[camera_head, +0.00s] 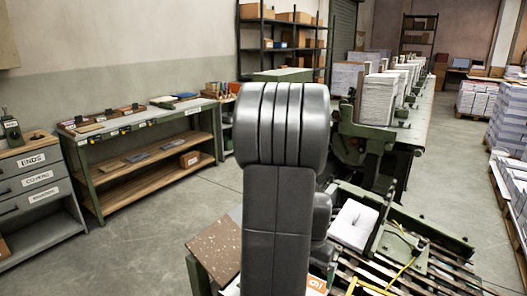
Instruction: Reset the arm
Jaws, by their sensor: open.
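My arm stands upright in the middle of the head view, a dark grey link topped by a ribbed rounded joint. It covers much of the centre of the picture. My gripper does not show; it is out of the frame or hidden behind the arm. Nothing held can be seen.
A gathering machine (362,150) with stacked paper (377,100) runs back at right. A brown-topped table (217,250) and slatted rack (445,270) stand close in front. A green bench (140,122) and drawer cabinet (35,180) line the left. Floor (150,245) at left is clear.

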